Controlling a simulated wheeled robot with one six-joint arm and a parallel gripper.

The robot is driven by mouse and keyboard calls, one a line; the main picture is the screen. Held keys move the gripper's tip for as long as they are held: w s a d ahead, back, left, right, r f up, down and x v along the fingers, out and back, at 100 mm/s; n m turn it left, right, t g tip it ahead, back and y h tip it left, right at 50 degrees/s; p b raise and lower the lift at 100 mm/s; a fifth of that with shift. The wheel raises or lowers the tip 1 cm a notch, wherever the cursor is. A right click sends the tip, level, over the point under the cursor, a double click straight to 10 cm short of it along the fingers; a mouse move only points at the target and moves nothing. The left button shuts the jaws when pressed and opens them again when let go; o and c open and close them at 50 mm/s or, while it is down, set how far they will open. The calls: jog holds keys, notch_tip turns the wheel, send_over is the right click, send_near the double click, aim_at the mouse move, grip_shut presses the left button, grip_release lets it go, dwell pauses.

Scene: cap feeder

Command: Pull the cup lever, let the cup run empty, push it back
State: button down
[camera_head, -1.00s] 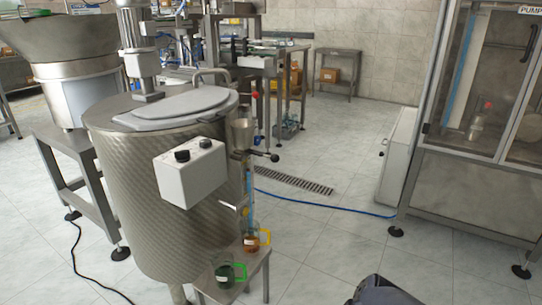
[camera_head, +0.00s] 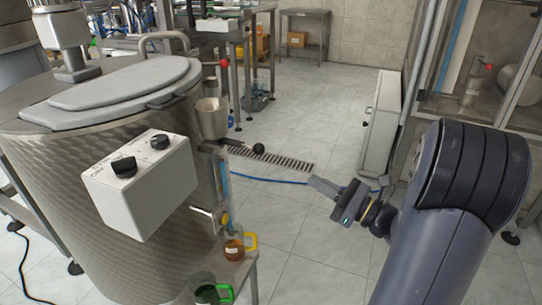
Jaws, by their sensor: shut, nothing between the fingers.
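The metal cup (camera_head: 212,118) is mounted upright on the side of the large steel tank. Its lever (camera_head: 240,149) is a bar below the cup that points right and ends in a black ball knob (camera_head: 258,148). My gripper (camera_head: 314,182) is shut and empty. It is to the right of the knob and lower in the picture, apart from it. The inside of the cup is hard to make out from here.
The tank (camera_head: 110,200) carries a white box with two black knobs (camera_head: 140,185). Below the cup, a yellow-handled mug (camera_head: 234,250) and a green-handled mug (camera_head: 206,294) stand on a small stand. A floor grate (camera_head: 290,163) and blue hose lie behind. Open floor is around my gripper.

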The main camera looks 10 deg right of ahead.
aim_at(259, 154)
jog(key=b+x, duration=0.2)
jog(key=x, duration=1.1)
jog(key=shift+a, duration=0.1)
jog(key=w+a, duration=0.2)
jog(key=shift+a, duration=0.35)
jog(key=shift+w+a+r, duration=0.1)
jog(key=shift+w+a, duration=0.1)
